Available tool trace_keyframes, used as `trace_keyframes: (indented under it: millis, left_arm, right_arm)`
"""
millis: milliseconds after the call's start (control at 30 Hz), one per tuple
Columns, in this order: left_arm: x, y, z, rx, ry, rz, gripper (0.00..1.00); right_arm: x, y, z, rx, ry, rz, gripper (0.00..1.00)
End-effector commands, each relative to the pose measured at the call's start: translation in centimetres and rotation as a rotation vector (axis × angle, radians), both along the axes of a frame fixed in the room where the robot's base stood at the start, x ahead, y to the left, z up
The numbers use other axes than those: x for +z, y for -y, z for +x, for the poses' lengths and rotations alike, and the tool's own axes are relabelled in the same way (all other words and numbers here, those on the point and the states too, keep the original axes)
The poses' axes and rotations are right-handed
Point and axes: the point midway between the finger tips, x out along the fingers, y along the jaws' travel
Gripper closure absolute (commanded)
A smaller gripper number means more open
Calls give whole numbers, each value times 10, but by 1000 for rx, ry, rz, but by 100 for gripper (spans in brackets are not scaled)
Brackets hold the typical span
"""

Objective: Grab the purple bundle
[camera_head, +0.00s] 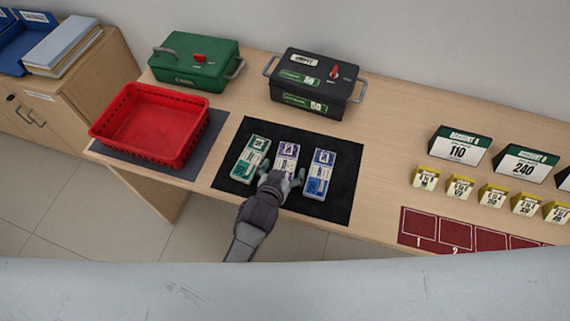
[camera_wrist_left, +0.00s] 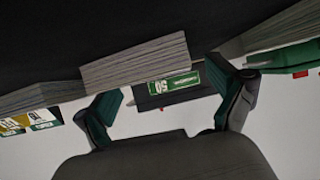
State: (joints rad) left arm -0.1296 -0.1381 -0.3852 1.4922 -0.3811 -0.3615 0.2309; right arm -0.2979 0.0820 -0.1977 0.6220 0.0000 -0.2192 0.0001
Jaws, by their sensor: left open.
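The purple bundle (camera_head: 287,155) lies flat in the middle of a black mat (camera_head: 336,210), between a green bundle (camera_head: 250,158) on the left and a blue bundle (camera_head: 320,174) on the right. My left gripper (camera_head: 282,177) is open at the near end of the purple bundle, which it partly hides. In the left wrist view the scene is upside down. The grey paper edge of the middle bundle (camera_wrist_left: 135,66) shows between the open fingers (camera_wrist_left: 165,100). I cannot tell whether either finger touches it. My right gripper is not in view.
A red tray (camera_head: 150,155) stands left of the mat. A green box (camera_head: 194,60) and a black box (camera_head: 314,82) stand behind. Yellow-topped blocks (camera_head: 460,186), account signs (camera_head: 459,148) and a red numbered strip (camera_head: 455,235) are at the right. Neighbouring bundles leave narrow gaps.

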Motion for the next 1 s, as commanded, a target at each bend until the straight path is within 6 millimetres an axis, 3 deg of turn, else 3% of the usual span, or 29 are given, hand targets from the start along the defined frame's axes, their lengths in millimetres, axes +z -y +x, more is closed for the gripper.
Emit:
trace_keyframes:
  millis: [267, 667, 1000]
  left_arm:
    - [-1, 0, 2, 0, -1, 0, 9]
    - [-1, 0, 1, 0, -1, 1, 75]
    - [1, 0, 2, 0, -1, 1, 75]
  right_arm:
    - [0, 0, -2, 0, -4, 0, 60]
    - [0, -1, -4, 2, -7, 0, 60]
    - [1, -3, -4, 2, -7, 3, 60]
